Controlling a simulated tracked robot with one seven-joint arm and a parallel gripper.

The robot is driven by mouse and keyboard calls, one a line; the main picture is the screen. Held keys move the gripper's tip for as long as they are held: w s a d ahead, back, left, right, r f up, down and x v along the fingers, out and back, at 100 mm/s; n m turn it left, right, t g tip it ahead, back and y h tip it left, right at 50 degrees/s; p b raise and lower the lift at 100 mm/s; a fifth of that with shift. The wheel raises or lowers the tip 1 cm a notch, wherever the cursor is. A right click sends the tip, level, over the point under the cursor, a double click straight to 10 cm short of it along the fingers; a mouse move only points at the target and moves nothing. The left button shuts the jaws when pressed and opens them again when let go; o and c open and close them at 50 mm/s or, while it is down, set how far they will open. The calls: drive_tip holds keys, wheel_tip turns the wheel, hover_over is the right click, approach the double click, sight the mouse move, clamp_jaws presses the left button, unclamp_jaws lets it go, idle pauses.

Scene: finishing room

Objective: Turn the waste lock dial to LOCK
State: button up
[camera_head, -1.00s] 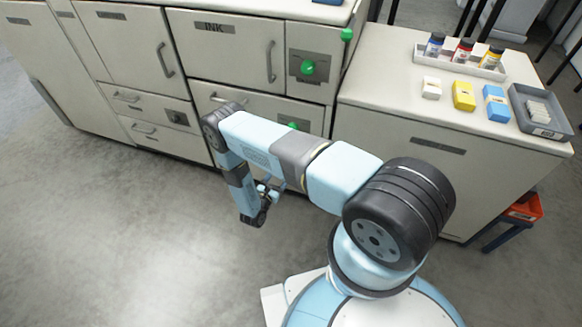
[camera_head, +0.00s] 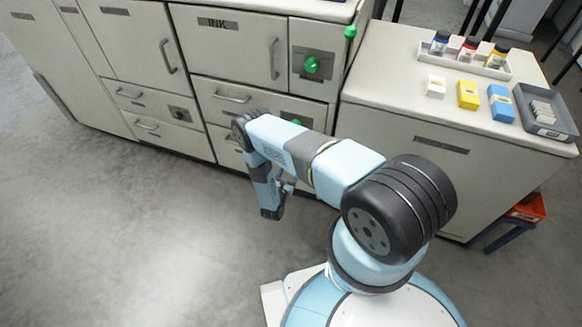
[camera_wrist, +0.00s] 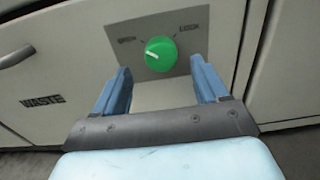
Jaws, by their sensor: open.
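The waste lock dial is a round green knob (camera_wrist: 161,51) on a grey plate (camera_wrist: 196,22), with OPEN at its left and LOCK at its right in the wrist view. Its white mark points left, toward the OPEN side. The dial also shows in the head view (camera_head: 296,122), just above my arm. My gripper (camera_wrist: 160,77) is open and empty. Its two blue fingers point toward the plate, one to each lower side of the dial, and seem apart from it. In the head view my gripper (camera_head: 282,197) hangs low in front of the cabinet, partly hidden by my arm.
A WASTE label (camera_wrist: 41,102) is on the panel left of the plate. Another green dial (camera_head: 312,65) sits above, beside the INK door (camera_head: 225,50). A side counter (camera_head: 400,100) with bottles, boxes and a grey tray (camera_head: 548,125) stands right. The floor at left is clear.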

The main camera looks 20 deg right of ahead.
drive_tip(key=shift+x, duration=2.35)
drive_tip(key=shift+c, duration=0.3)
